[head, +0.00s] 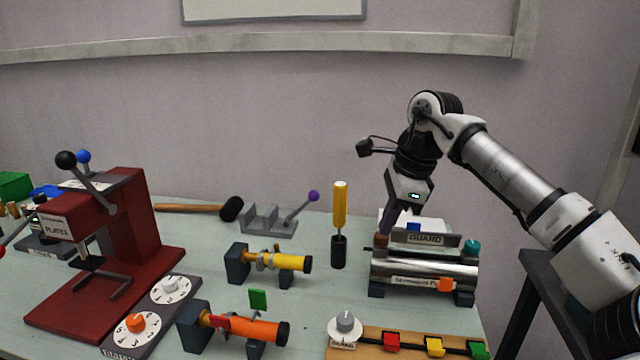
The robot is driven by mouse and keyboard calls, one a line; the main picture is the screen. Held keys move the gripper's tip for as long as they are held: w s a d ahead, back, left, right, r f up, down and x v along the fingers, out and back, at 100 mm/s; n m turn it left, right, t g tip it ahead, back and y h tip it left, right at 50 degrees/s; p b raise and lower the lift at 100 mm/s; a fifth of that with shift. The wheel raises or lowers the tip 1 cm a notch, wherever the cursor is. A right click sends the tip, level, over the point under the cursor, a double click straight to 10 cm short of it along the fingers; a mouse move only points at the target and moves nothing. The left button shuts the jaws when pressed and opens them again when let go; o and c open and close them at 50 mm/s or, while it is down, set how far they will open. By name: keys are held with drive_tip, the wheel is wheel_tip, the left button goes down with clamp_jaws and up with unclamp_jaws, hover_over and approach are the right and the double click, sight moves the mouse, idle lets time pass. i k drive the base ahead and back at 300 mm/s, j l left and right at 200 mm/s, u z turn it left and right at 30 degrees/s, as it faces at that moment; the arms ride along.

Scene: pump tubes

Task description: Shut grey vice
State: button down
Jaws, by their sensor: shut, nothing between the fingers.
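The grey vice (268,220) sits at the back middle of the table. A gap shows between its upright grey blocks. Its lever slants up to the right and ends in a purple knob (313,196). My gripper (384,238) is to the right of the vice, apart from it, and points down at the left end of the roller machine marked GUARD. It is shut and empty. I cannot tell whether its tips touch that machine.
A yellow-handled tool (340,205) stands upright between the vice and my gripper. A mallet (190,208) lies left of the vice. A yellow pump tube (285,262) is in front of it. The roller machine (425,268) stands at right, and a red press (130,220) at left.

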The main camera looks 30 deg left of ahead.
sight(313, 195)
drive_tip(key=i+j, duration=0.65)
drive_tip(key=j, duration=0.15)
